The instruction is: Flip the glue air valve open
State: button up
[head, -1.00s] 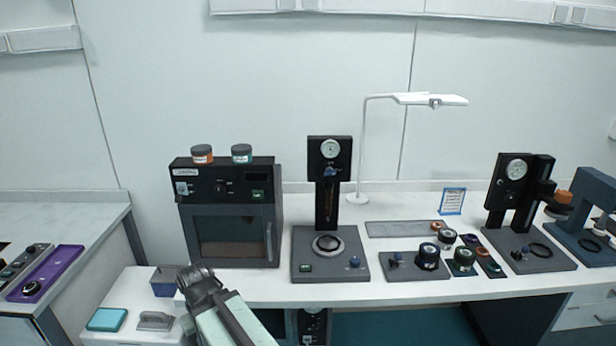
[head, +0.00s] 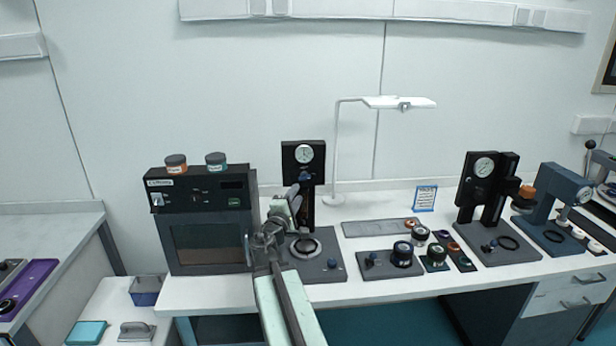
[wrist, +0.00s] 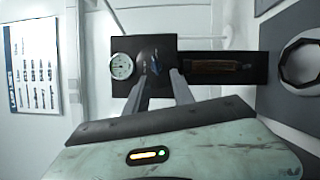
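The glue station is a black column with a white round gauge (head: 304,153) on a dark grey base. A small blue valve handle (head: 304,177) sits on the column just below the gauge. My gripper (head: 294,190) is raised in front of the column, just left of and below the handle. Its two fingers (wrist: 159,76) are apart with nothing gripped. I cannot tell whether they touch the handle. My gripper and arm hide part of the station's base.
A dark oven (head: 208,245) with two jars on top stands close to the left of my arm. A white lamp (head: 400,102) rises behind the station. Several fixtures and jars stand to the right, before a press (head: 484,165). Open air lies above the bench.

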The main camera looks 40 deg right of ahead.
aim_at(305, 178)
jog(key=w+d+r+n, duration=0.1)
jog(key=w+d, duration=0.2)
jog(key=d, duration=0.4)
jog(key=shift+w+d+r+p, duration=0.15)
jog(key=shift+w+r+p, duration=0.1)
jog(key=shift+w+p, duration=0.1)
grip_shut()
